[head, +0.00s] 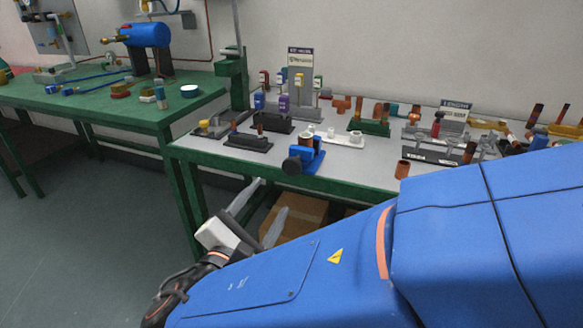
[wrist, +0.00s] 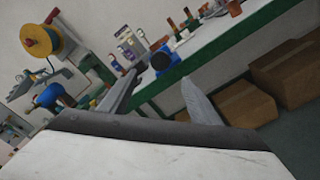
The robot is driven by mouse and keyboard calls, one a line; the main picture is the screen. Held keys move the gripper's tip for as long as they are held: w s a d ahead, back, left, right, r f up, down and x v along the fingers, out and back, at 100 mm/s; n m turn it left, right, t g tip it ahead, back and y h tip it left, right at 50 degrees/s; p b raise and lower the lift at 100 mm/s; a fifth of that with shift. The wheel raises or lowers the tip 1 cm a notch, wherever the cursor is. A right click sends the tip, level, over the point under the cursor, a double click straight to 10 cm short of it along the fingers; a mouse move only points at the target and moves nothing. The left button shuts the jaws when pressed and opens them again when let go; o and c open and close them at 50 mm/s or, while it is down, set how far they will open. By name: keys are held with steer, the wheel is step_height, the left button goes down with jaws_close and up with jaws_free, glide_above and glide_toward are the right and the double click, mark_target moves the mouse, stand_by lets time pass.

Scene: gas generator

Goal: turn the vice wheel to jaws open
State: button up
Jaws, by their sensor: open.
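The vice (head: 306,157) is a small blue body near the front edge of the right-hand bench, left of a copper cup. Its dark round wheel (head: 293,163) faces the front left. Both show small in the wrist view, where the vice (wrist: 164,60) is beyond the fingers. My gripper (head: 264,208) is open and empty, in front of and below the bench edge, apart from the wheel. Its two grey fingers also show in the wrist view (wrist: 160,88). The opening of the vice jaws is too small to make out.
The bench top (head: 215,147) holds several fittings and dark holders behind the vice. A copper cup (head: 402,169) stands to its right. A cardboard box (head: 297,215) sits under the bench. A green bench (head: 110,107) with a blue tank (head: 148,35) is at left.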

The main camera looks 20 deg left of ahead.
mark_target(290, 169)
steer(key=w, duration=1.4)
steer(key=shift+w+a, duration=0.2)
steer(key=shift+a, duration=0.05)
steer(key=c, duration=1)
